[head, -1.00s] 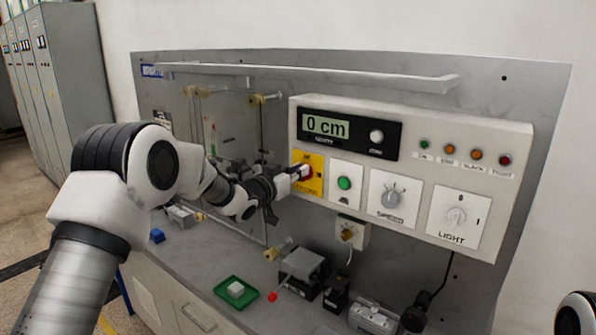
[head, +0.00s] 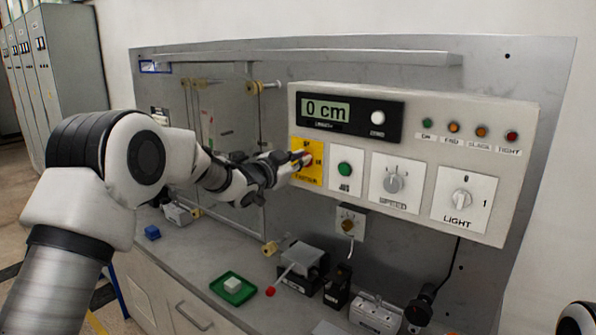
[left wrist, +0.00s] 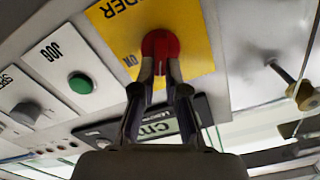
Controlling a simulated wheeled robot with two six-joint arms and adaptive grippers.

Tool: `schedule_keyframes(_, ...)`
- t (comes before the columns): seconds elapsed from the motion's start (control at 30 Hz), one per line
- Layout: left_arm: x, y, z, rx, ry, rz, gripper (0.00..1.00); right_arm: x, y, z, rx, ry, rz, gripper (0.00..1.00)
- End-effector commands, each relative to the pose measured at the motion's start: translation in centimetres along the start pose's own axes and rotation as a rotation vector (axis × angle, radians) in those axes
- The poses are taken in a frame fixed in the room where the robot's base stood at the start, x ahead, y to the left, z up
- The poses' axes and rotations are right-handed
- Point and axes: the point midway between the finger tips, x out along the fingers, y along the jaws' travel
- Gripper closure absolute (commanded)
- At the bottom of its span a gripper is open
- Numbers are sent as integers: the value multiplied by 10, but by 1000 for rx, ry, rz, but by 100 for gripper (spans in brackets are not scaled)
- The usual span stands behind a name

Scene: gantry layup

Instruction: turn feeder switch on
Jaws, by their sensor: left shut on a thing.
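The feeder switch is a red rotary knob (left wrist: 160,45) on a yellow plate (left wrist: 120,25), with "ON" and part of a word ending in "DER" readable in the left wrist view. In the head view the yellow plate (head: 308,176) sits at the left end of the control panel, and the knob is mostly hidden by my fingers. My left gripper (head: 300,160) is at the knob. In the left wrist view its two fingers (left wrist: 160,72) are shut on the knob, one on each side. My right gripper is not in view.
Beside the switch are a green jog button (head: 344,168), a speed dial (head: 393,182) and a light switch (head: 461,200). A display (head: 326,110) above reads 0 cm. Below, the bench holds a green tray (head: 217,282) with a white block, and a small red-tipped lever (head: 270,291).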

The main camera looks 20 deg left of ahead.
Motion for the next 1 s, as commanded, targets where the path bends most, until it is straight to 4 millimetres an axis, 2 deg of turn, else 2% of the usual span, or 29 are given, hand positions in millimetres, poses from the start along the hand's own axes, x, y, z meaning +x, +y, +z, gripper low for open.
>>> schedule_keyframes(0.03, 0, 3, 4, 43, 5, -2, 100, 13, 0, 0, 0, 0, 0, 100)
schedule_keyframes(0.4, 0, 8, 4, 396, 5, -3, 100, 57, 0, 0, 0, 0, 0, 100)
schedule_keyframes(1.0, 0, 14, 8, 930, 3, -4, 100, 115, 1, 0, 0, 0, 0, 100)
